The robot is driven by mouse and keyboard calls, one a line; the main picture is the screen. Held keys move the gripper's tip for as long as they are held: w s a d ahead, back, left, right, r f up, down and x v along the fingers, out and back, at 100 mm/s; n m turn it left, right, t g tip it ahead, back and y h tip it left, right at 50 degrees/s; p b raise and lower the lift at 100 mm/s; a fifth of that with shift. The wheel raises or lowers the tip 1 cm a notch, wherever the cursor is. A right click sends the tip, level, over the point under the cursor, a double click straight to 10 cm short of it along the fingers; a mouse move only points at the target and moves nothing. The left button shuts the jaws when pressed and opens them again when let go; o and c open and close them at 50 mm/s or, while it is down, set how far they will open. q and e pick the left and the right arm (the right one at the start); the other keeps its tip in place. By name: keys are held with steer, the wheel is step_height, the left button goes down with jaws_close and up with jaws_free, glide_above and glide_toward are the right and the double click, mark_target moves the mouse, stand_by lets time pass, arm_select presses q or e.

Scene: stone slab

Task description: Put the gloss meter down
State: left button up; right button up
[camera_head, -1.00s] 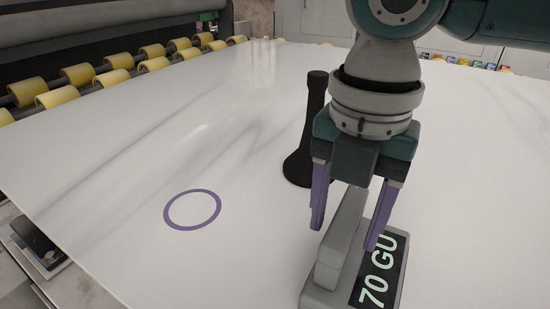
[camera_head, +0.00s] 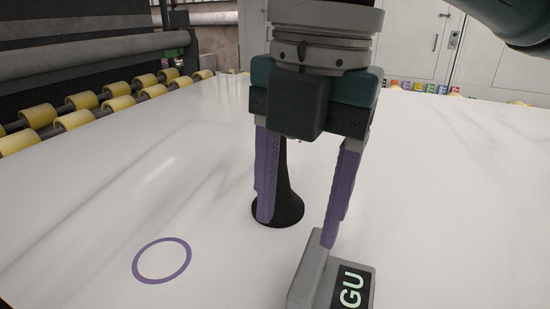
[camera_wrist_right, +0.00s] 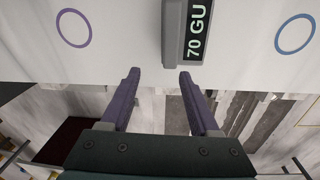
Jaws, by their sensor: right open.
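The gloss meter (camera_head: 305,278) is a grey block with a raised ridge and a black display, cut off by the bottom edge of the head view. It rests on the white stone slab (camera_head: 85,215). In the right wrist view, the meter (camera_wrist_right: 174,42) lies just beyond the fingertips, its display reading "70 GU". My right gripper (camera_head: 297,230) has purple fingers spread wide with nothing between them. It is above the meter and apart from it. It also shows open in the right wrist view (camera_wrist_right: 159,74). My left gripper is not in view.
A black flared post (camera_head: 287,205) stands on the slab behind my right gripper, partly hidden. A purple ring (camera_head: 136,265) is marked on the slab at left. Another ring (camera_wrist_right: 279,40) shows at the right wrist view's right. Yellow rollers (camera_head: 78,101) line the far left edge.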

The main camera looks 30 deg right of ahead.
steer(key=s+a+f+m+t+y, duration=0.2)
steer(key=s+a+f+m+y, duration=0.25)
steer(key=a+f+m, duration=0.35)
steer(key=s+d+f+m+h, duration=0.1)
steer(key=s+d+m, duration=0.2)
steer(key=d+m, duration=0.1)
steer(key=s+d+f+m+h, duration=0.1)
steer(key=s+d+m+h, duration=0.1)
steer(key=m, duration=0.4)
steer(key=s+d+f+m+t+h, duration=0.1)
steer(key=s+d+m, duration=0.3)
steer(key=d+m, duration=0.1)
steer(key=shift+d+f+h, duration=0.35)
steer(key=shift+s+d, duration=0.15)
steer(key=shift+d, duration=0.05)
stand_by(1.4)
